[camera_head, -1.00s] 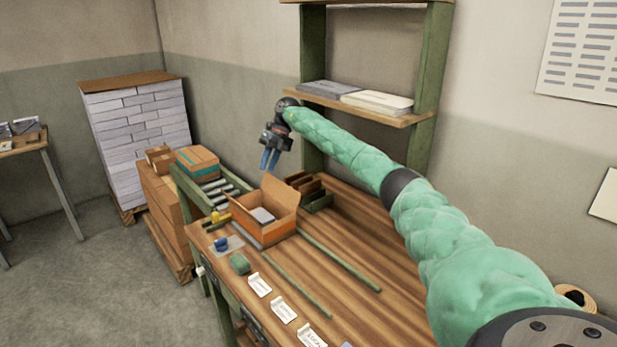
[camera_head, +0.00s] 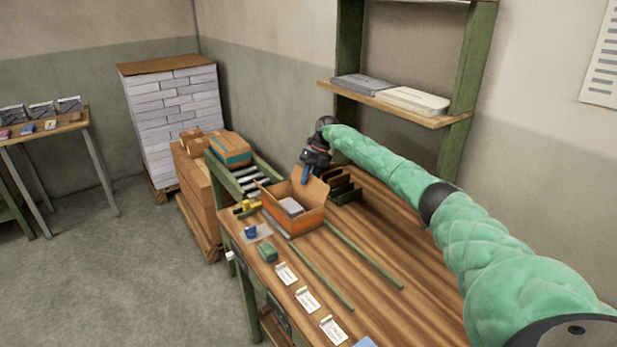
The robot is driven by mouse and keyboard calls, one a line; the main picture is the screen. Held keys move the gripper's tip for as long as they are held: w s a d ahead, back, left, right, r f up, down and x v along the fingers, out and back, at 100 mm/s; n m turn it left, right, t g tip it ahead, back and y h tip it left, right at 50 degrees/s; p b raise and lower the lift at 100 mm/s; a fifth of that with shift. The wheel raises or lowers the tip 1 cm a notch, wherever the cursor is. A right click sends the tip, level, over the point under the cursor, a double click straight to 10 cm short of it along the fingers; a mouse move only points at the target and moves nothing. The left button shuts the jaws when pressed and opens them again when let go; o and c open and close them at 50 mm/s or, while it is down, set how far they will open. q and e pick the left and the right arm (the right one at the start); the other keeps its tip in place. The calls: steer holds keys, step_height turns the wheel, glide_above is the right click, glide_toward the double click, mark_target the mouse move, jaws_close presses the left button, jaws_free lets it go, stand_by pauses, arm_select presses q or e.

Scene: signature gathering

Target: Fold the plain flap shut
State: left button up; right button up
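An open cardboard carton (camera_head: 307,221) with an orange band stands on the wooden bench, with a pale stack of paper (camera_head: 291,206) inside. One flap (camera_head: 313,190) stands raised on its far right side; another shows at its left edge. I cannot tell whether either flap is plain or printed. My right gripper (camera_head: 308,178) points down just above and behind the carton, its blue fingers close to the raised flap's top. Contact is unclear, and the fingers overlap too much to tell their gap. My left gripper is not in view.
Dark upright dividers (camera_head: 344,190) stand just behind the carton. A roller conveyor (camera_head: 247,181) with a taped box (camera_head: 231,149) lies to its left. Green strips (camera_head: 362,255), white cards (camera_head: 307,299) and a green item (camera_head: 267,252) lie on the bench. A shelf (camera_head: 395,104) stands above.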

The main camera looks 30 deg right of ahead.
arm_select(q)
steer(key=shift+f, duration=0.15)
arm_select(e)
steer(key=shift+a+f, duration=0.1)
steer(key=shift+f, duration=0.05)
jaws_close()
